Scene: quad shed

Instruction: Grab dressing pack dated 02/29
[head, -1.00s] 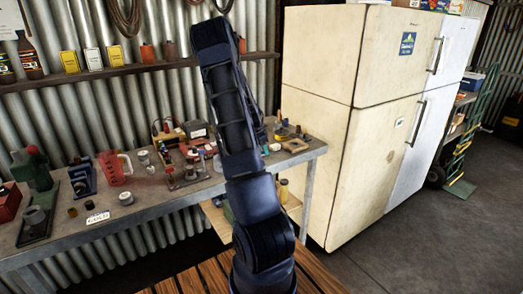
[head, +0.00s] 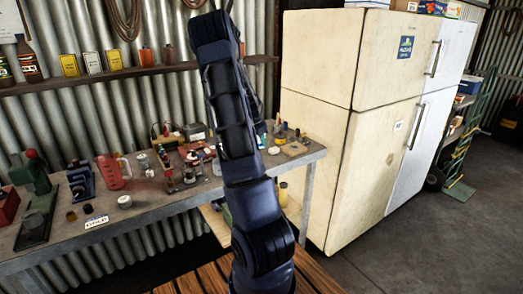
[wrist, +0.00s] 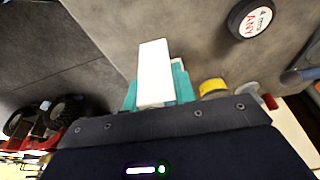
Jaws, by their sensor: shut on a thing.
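My gripper (wrist: 158,92) has teal fingers and is shut on a white, flat-faced pack (wrist: 154,68) in the wrist view. The pack stands out past the fingertips. No date or writing is readable on its visible face, so I cannot tell whether it is the dressing pack dated 02/29. In the head view my arm hides most of the gripper and the pack.
The grey workbench (head: 150,205) holds a red jug (head: 113,172), a small white label card (head: 96,222) and several small items. A cream fridge (head: 318,150) stands right of the bench. In the wrist view a black round item (wrist: 236,24) and a yellow-capped item (wrist: 213,87) lie near the gripper.

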